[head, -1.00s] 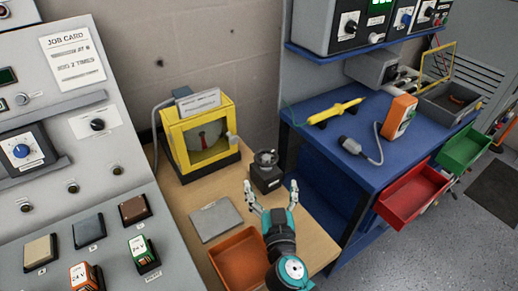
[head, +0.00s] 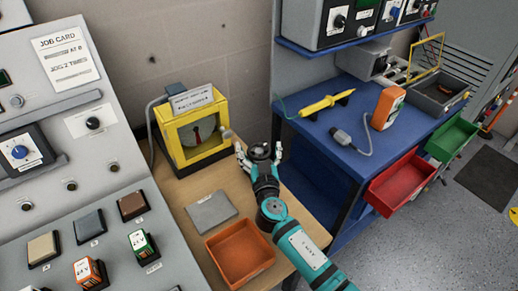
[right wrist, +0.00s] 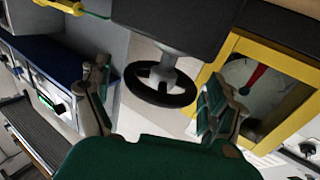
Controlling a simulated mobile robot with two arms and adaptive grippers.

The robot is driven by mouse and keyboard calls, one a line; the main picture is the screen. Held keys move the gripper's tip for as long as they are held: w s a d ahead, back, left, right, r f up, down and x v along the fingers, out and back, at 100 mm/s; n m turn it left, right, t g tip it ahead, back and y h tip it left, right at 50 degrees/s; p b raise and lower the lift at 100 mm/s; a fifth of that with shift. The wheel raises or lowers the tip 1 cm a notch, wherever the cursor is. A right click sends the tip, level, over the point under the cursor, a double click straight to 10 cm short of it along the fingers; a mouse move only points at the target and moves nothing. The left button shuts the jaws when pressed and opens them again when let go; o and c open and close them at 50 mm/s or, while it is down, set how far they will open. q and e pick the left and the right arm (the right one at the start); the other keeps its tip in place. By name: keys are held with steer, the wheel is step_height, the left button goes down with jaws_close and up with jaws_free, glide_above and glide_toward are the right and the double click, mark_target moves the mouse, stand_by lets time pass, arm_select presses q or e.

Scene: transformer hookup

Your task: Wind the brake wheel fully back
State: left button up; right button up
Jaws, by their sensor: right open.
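The brake wheel (head: 260,151) is a small black handwheel on a dark block, on the wooden table beside the yellow-framed box. In the right wrist view the black wheel rim (right wrist: 160,96) and its grey shaft show between my fingers. My right gripper (head: 258,148) is open, one finger on each side of the wheel. The yellow box (head: 161,122) has a window with a pale dial and a red pointer (right wrist: 256,76). My left gripper is not in view.
A grey plate (head: 211,212) and an orange tray (head: 264,262) lie on the table in front. The control panel (head: 60,190) stands at left. The blue bench (head: 340,155) with open red (head: 402,184) and green drawers is at right.

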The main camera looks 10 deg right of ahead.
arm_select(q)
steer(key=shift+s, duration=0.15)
arm_select(e)
steer(key=c, duration=1.2)
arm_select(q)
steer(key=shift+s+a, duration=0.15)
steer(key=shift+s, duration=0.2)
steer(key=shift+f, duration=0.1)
arm_select(e)
steer(key=shift+n+y, duration=0.3)
steer(key=shift+y, duration=0.2)
steer(key=shift+y, duration=0.3)
steer(key=shift+d+n+y, duration=0.1)
steer(key=shift+n+y, duration=0.8)
steer(key=shift+y, duration=0.2)
steer(key=n+g+y+p, duration=0.1)
steer(key=n+y+p, duration=0.1)
steer(key=n+y, duration=0.1)
steer(key=shift+r+y, duration=0.15)
steer(key=shift+y, duration=0.45)
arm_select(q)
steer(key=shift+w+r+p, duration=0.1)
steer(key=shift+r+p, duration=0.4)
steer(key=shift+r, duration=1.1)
arm_select(e)
steer(key=shift+n+g+y, duration=0.9)
steer(key=shift+n+y, duration=0.1)
steer(key=shift+y, duration=0.6)
